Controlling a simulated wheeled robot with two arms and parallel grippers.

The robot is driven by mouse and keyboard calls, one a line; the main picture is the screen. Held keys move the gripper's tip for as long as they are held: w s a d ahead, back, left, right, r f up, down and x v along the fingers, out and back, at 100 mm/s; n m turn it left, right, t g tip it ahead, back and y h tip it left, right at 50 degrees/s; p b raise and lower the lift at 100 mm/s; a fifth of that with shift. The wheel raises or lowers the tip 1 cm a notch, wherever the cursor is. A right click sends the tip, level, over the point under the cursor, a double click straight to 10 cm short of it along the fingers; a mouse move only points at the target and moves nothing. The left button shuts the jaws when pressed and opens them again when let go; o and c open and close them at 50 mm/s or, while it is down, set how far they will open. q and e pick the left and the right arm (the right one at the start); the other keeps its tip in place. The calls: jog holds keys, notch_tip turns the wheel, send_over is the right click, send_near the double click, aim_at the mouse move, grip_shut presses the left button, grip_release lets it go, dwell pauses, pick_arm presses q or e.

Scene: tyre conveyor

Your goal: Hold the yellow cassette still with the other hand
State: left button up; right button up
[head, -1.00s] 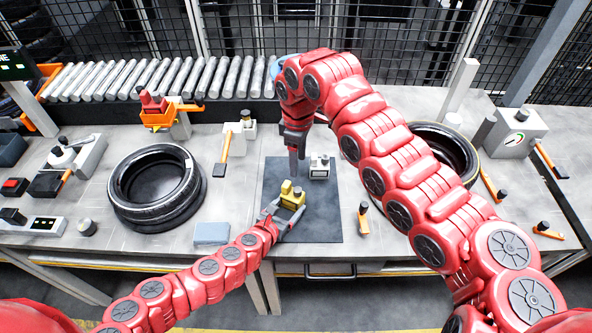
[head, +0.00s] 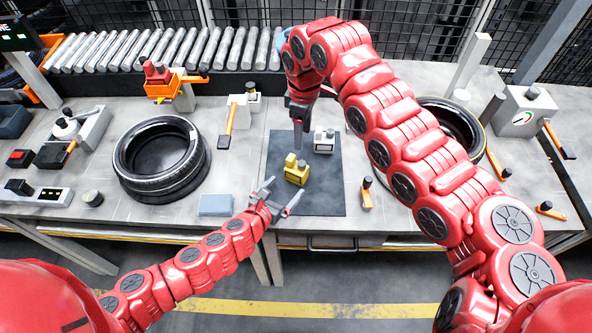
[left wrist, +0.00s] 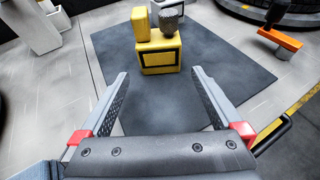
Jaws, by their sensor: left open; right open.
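The yellow cassette (head: 297,174) stands on the dark mat (head: 322,200), with a yellow block and a dark knurled knob on top. In the left wrist view the cassette (left wrist: 160,58) is ahead of my left gripper's fingertips. My left gripper (head: 279,190) is open and empty, at the mat's near left edge, just short of the cassette; its fingers also show in the left wrist view (left wrist: 160,80). My right gripper (head: 298,130) points down above the mat's far part, behind the cassette. Its fingers look narrow and hold nothing visible. A white cassette-like block (head: 324,141) stands beside it on the mat.
A tyre (head: 160,185) lies left of the mat; another (head: 470,135) is partly behind my right arm. A blue-grey block (head: 215,205) lies near the front edge. An orange-handled tool (head: 367,195) is right of the mat. A roller conveyor (head: 150,52) runs along the back.

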pick_arm(q)
jog(key=v, duration=0.5)
jog(key=shift+a, duration=0.15)
jog(key=shift+s+a+r, duration=0.1)
jog(key=shift+s+r, duration=0.2)
jog(key=shift+s, duration=0.25)
